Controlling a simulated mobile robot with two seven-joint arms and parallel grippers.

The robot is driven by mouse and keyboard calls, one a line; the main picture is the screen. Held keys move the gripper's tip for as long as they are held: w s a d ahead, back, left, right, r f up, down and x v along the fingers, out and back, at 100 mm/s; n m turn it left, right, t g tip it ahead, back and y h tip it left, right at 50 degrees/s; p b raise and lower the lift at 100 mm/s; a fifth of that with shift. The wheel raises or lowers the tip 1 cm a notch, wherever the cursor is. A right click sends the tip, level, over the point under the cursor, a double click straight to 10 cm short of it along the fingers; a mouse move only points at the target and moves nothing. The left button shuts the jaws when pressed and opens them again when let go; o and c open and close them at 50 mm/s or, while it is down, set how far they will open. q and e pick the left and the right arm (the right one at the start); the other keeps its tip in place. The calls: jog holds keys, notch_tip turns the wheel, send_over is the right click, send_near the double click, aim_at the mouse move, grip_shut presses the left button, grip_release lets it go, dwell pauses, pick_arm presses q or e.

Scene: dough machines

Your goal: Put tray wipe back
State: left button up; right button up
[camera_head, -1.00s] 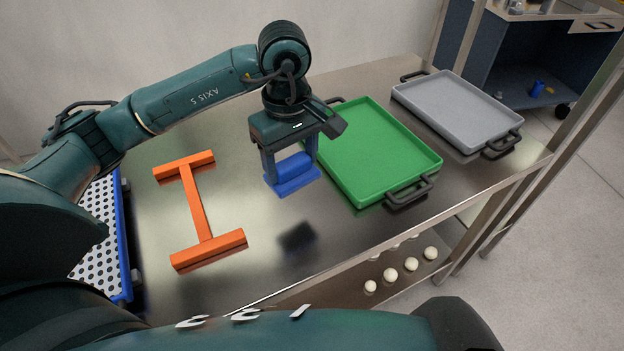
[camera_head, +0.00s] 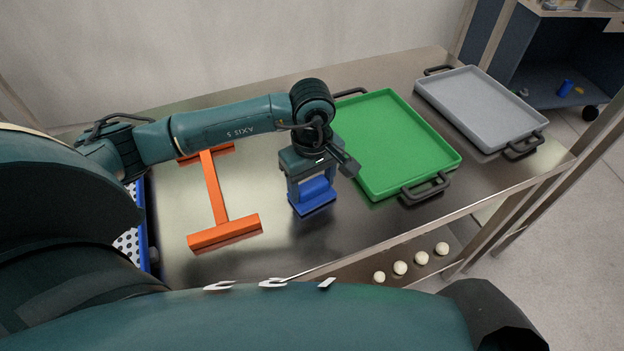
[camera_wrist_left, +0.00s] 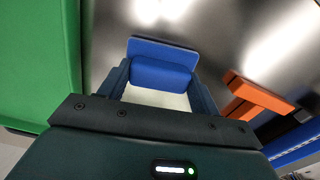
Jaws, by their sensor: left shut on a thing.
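The tray wipe is a blue block with a flat base (camera_head: 314,203). My left gripper (camera_head: 312,194) is shut on its upper part and holds it upright at the steel table, between the orange frame and the green tray. I cannot tell for sure whether its base touches the table. In the left wrist view the blue wipe (camera_wrist_left: 161,72) sits between the two fingers. The green tray (camera_head: 400,150) lies just right of the gripper. My right gripper is not in view.
An orange H-shaped frame (camera_head: 214,190) lies left of the wipe. A grey tray (camera_head: 482,108) is at the back right. A blue-edged perforated tray (camera_head: 142,225) is at the left, partly behind my arm. Several dough balls (camera_head: 401,268) sit on a lower shelf. The table front is clear.

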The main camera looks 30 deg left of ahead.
pick_arm(q)
jog(key=shift+f, duration=0.2)
jog(key=o, duration=0.6)
jog(key=shift+c, duration=0.2)
jog(key=o, duration=0.4)
jog(key=shift+r, duration=0.1)
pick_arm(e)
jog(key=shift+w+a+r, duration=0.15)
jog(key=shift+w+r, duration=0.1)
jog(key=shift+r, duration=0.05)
pick_arm(q)
jog(key=shift+r, duration=0.1)
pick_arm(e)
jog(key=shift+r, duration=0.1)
